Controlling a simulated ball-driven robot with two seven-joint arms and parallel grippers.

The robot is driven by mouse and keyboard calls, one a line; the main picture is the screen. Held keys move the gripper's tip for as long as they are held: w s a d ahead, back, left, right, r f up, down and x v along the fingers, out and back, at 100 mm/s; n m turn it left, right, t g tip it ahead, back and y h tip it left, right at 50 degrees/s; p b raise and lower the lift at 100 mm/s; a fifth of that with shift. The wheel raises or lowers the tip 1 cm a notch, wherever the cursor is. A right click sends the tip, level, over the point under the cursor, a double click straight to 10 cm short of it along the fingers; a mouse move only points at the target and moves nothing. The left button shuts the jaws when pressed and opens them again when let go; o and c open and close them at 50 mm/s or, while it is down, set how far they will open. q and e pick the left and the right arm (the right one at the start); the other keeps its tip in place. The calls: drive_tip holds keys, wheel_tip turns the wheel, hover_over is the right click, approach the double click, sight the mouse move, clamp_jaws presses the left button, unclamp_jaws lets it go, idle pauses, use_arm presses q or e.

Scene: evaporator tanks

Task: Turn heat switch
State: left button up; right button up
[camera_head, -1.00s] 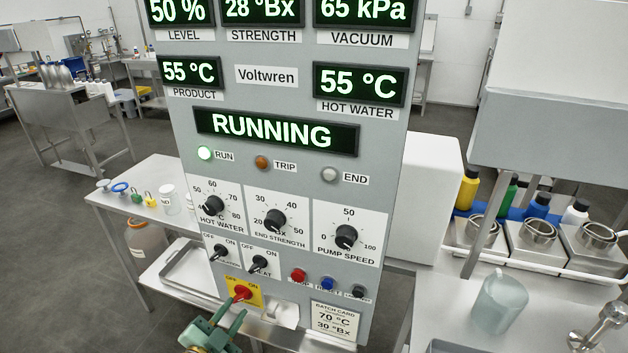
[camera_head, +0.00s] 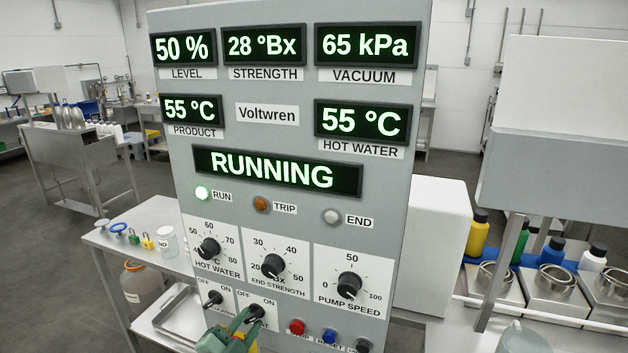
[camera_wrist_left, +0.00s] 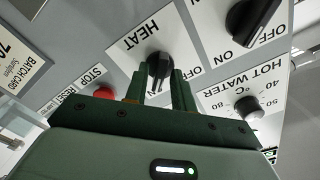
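The heat switch (camera_head: 257,311) is a small black knob under OFF and ON labels, low on the grey control panel (camera_head: 420,100). My left gripper (camera_head: 247,319) is at it, partly covering the knob and its label in the head view. In the left wrist view the HEAT label and the black heat knob (camera_wrist_left: 159,68) are plain. The two green fingertips (camera_wrist_left: 161,80) stand on either side of the knob, apart, with white panel showing between the fingers below it. I cannot tell whether they touch it. My right gripper is not in view.
Another black switch (camera_head: 212,298) sits just left of the heat switch. Dials line the row above, including hot water (camera_head: 208,247). A red stop button (camera_head: 297,327) and a blue button (camera_head: 329,336) are to the right. The status display (camera_head: 277,171) reads RUNNING.

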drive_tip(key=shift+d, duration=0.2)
use_arm(q)
clamp_jaws()
drive_tip(key=shift+r+n+p, duration=0.1)
drive_tip(key=shift+n+p, duration=0.5)
drive_tip(key=shift+n, duration=0.2)
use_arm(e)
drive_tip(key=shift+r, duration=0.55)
use_arm(q)
drive_tip(key=shift+n, duration=0.3)
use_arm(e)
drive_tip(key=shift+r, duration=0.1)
